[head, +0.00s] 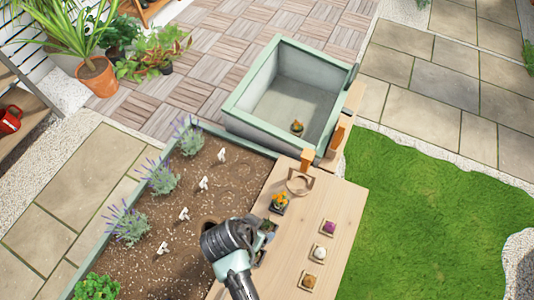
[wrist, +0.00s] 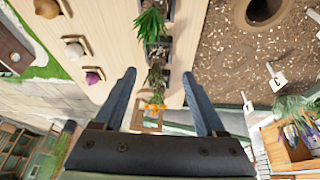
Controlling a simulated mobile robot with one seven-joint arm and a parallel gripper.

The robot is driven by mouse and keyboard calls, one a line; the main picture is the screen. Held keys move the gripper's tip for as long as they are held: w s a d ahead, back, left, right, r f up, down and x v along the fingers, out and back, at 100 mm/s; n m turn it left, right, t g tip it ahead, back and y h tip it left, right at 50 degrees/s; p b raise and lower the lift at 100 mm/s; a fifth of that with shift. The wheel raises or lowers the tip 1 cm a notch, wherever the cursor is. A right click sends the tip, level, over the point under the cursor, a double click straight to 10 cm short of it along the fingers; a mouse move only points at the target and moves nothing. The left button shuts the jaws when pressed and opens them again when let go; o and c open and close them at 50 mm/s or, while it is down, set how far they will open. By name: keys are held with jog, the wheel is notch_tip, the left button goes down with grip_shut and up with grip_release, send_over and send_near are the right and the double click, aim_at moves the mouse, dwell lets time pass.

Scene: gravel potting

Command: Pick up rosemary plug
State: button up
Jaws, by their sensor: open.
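A row of small plants in dark square pots stands along the wooden table. In the wrist view, a spiky green plant (wrist: 151,24) is beyond my fingertips, and a smaller dark green plant (wrist: 156,76) shows between them. An orange-flowered plug (wrist: 155,107) is nearer the palm; it also shows in the head view (head: 279,201). Which green plant is the rosemary plug I cannot tell for sure. My gripper (wrist: 158,76) is open and empty, its fingers apart on either side of the row. In the head view, my wrist hides part of the row and the fingertips are mostly hidden.
A purple bulb (head: 329,227), a white bulb (head: 319,253) and a brown bulb (head: 312,281) sit on the table's right side. A wooden ring stand (head: 299,183) is behind the row. The planting bed (head: 215,182) with lavender and white markers lies left; a green-rimmed trough (head: 240,105) stands behind.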

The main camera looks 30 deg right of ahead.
aim_at(267, 227)
jog(key=shift+d+p+x, duration=0.15)
jog(key=shift+x, duration=1.3)
jog(key=shift+d+p+x, duration=0.15)
jog(key=shift+x, duration=1.25)
jog(key=shift+s, duration=0.1)
jog(key=shift+r, duration=0.1)
jog(key=c, duration=0.8)
